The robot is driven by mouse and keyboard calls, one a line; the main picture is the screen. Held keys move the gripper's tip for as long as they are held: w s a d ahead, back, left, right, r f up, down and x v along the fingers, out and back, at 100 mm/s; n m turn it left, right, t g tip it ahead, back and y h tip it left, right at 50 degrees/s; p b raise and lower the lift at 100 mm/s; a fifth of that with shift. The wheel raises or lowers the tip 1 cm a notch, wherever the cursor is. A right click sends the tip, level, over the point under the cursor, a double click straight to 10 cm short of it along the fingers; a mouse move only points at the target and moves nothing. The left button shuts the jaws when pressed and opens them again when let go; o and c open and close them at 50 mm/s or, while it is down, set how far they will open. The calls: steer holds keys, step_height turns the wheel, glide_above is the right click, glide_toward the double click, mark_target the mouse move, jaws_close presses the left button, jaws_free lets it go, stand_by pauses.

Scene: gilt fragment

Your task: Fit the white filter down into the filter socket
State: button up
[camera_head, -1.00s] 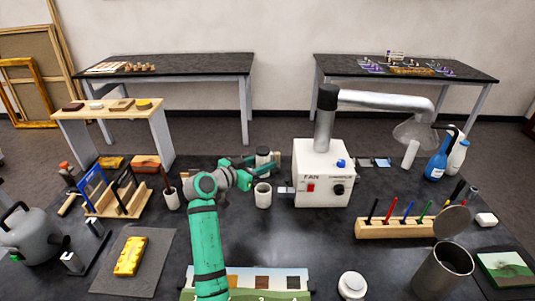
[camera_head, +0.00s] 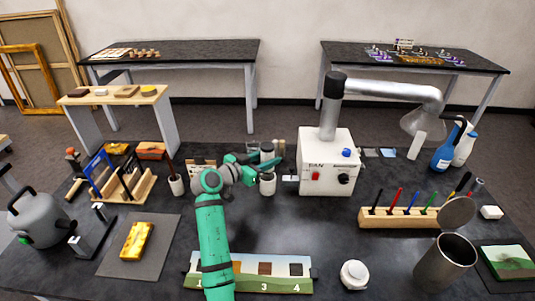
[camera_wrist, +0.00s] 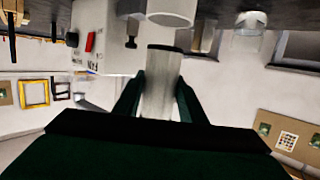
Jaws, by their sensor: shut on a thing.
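My gripper (camera_head: 264,165) is shut on the white filter, a pale cylinder with a dark rim. The filter's upper part (camera_head: 266,149) shows above the fingers in the head view. In the wrist view the filter (camera_wrist: 160,95) stands between both fingers. A white cup-like socket (camera_head: 267,185) stands on the black table, just below my gripper and left of the fan box. In the wrist view, which looks upside down, the socket (camera_wrist: 170,10) is cut off at the top edge. The filter's lower end looks close to it; my fingers hide the gap in the head view.
The white fan box (camera_head: 326,165) with its pipe stands close to the right of the socket. A brush cup (camera_head: 177,186) and wooden rack (camera_head: 122,192) stand to the left. A numbered strip (camera_head: 250,278) lies in front. The table in front of the socket is clear.

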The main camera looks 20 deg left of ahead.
mark_target(267, 172)
steer(key=shift+f, duration=1)
steer(key=shift+f, duration=1.7)
stand_by(0.9)
steer(key=shift+s+d+f, duration=0.1)
steer(key=shift+f, duration=0.55)
steer(key=shift+r, duration=1.3)
steer(key=shift+f, duration=0.7)
stand_by(0.8)
